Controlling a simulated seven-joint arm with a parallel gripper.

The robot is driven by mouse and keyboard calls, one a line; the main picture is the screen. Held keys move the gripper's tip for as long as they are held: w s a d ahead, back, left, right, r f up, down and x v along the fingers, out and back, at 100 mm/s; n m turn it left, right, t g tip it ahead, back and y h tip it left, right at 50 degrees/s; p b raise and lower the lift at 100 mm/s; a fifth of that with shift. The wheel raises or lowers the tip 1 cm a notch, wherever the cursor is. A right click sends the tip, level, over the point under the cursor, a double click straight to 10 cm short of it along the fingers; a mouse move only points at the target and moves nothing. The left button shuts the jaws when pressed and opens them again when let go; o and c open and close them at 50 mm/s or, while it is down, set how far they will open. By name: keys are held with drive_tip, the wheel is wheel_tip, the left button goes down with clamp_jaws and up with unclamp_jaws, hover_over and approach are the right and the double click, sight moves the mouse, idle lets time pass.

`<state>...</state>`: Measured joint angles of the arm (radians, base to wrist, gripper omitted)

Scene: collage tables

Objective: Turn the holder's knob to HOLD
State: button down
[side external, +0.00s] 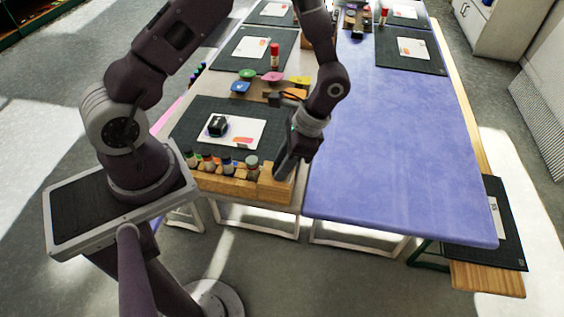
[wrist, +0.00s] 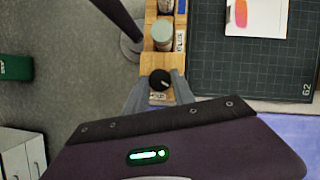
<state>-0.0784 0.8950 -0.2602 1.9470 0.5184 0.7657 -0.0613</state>
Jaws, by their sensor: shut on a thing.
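The holder (side external: 232,187) is a wooden rack with several small bottles along the table's near edge. Its wooden end block is at the right. In the wrist view the holder (wrist: 149,60) runs upward, and a round black knob (wrist: 160,77) sits on its end. The knob has a pale mark, and a small label lies below it, too small to read surely. My gripper (wrist: 159,86) is shut on the knob, one grey finger on each side. In the side view my gripper (side external: 286,165) reaches down over the end block and hides the knob.
A dark cutting mat (side external: 190,125) lies behind the holder, with a white card (side external: 246,133) and a small black object (side external: 217,125) on it. A capped bottle (wrist: 162,33) stands close to the knob. The blue tabletop (side external: 390,170) at right is largely clear.

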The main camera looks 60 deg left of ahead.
drive_tip(key=m, duration=0.2)
drive_tip(key=m+t+y, duration=0.1)
drive_tip(key=m, duration=0.2)
drive_tip(key=shift+d+m+t+y, duration=0.2)
drive_tip(key=shift+m+t+y, duration=0.1)
drive_tip(key=m, duration=0.2)
drive_tip(key=m+t, duration=0.1)
drive_tip(key=m, duration=0.1)
drive_tip(key=m+t, duration=0.1)
drive_tip(key=m, duration=0.1)
drive_tip(key=shift+s+y, duration=0.3)
drive_tip(key=shift+m, duration=0.3)
drive_tip(key=c, duration=1.1)
unclamp_jaws()
drive_tip(key=shift+o, duration=0.2)
drive_tip(key=v, duration=0.7)
drive_tip(key=shift+s, duration=0.15)
drive_tip(key=shift+r, duration=0.1)
